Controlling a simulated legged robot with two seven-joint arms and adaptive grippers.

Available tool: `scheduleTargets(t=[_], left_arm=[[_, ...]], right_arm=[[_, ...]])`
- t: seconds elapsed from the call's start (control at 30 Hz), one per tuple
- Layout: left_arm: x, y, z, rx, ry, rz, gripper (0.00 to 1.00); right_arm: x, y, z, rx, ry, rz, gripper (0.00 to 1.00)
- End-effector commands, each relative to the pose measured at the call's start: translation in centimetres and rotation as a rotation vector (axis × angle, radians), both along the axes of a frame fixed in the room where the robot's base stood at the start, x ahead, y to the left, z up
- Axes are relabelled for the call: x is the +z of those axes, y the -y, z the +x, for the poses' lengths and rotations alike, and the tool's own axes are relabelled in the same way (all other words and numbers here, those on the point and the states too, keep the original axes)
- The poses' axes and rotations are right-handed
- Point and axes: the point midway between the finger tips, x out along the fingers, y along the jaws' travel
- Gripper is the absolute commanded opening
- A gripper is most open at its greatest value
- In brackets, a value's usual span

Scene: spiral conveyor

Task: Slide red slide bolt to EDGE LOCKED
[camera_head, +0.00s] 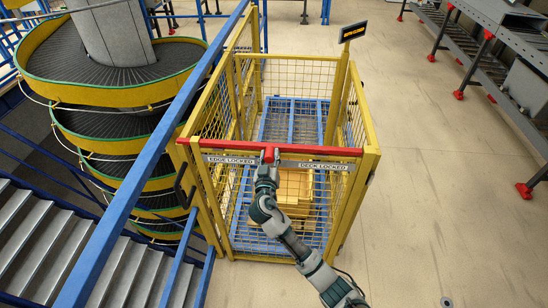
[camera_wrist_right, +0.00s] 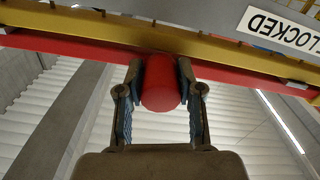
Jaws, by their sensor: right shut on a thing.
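The red slide bolt (camera_head: 315,150) lies along the top front rail of a yellow cage. Its red knob (camera_wrist_right: 161,85) shows large in the right wrist view. An EDGE LOCKED label (camera_head: 231,160) is on the rail left of the knob, and a DECK LOCKED label (camera_head: 325,166) is to its right. My right gripper (camera_head: 268,158) is shut on the knob, with one finger on each side of it in the wrist view (camera_wrist_right: 161,95). The knob sits between the two labels. My left gripper is not in view.
The yellow mesh cage (camera_head: 375,158) has a blue slatted floor and a yellow crate (camera_head: 293,187) inside. A blue railing (camera_head: 150,150) runs diagonally at left, beside a spiral conveyor (camera_head: 85,95) and stairs. Open floor (camera_head: 450,210) lies to the right.

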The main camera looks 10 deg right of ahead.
Motion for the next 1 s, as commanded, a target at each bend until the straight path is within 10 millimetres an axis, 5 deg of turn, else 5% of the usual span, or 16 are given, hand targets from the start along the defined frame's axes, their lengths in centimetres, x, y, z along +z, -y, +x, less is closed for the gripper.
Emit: scheduleTargets(t=[0.03,0.13,0.53,1.0], left_arm=[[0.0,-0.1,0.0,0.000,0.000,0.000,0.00],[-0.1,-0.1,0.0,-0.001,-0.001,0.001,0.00],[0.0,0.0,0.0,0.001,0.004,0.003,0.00],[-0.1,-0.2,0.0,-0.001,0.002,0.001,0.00]], right_arm=[[0.1,0.3,0.1,-0.007,0.002,0.001,0.38],[0.1,0.2,0.1,-0.008,0.001,-0.001,0.61],[-0.1,0.4,-0.8,-0.009,-0.001,0.003,0.61],[-0.2,-3.2,-9.6,-0.009,-0.004,-0.002,0.61]])
